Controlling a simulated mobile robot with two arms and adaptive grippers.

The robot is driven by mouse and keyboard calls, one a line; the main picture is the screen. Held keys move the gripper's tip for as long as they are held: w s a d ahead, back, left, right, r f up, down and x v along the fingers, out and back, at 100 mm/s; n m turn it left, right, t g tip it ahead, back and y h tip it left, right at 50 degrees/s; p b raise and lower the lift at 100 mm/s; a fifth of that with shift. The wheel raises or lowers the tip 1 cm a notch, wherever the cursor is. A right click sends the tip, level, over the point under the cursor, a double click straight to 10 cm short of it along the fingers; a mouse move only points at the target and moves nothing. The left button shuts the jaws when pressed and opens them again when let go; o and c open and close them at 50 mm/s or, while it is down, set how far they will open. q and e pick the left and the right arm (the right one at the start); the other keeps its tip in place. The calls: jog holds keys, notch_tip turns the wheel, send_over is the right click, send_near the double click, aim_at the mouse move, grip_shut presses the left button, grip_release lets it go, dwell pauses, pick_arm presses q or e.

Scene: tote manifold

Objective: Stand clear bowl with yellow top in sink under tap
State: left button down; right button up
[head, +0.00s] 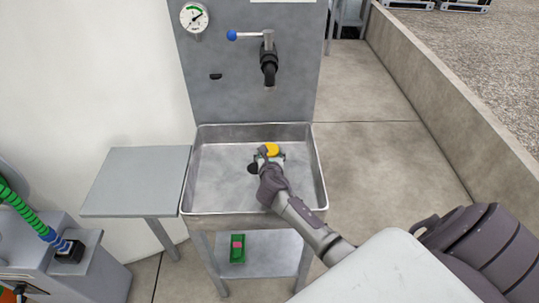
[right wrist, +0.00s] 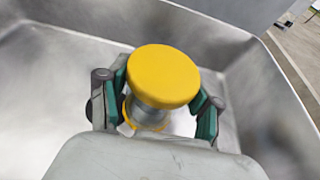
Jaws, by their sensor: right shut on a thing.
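The bowl with the yellow top (right wrist: 163,75) is upright between the fingers of my right gripper (right wrist: 157,110). In the head view its yellow top (head: 271,149) shows over the sink basin (head: 225,165). My right gripper (head: 266,165) is shut on it inside the sink area. The lower part of the bowl is partly hidden by the gripper, and I cannot tell if it touches the sink floor. The tap (head: 268,65) with a blue-ended lever is on the back panel, above and behind the bowl. My left gripper is not in view.
A grey side shelf (head: 135,180) adjoins the sink on the left. A green item with a pink patch (head: 237,248) lies on the shelf under the sink. A gauge (head: 194,17) is on the back panel. The sink's raised rim surrounds the basin, whose left part is clear.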

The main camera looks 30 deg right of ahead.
jog(key=shift+r, duration=0.1)
jog(key=o, duration=1.2)
jog(key=shift+s, duration=0.1)
jog(key=p+v, duration=0.1)
jog(key=v, duration=1.1)
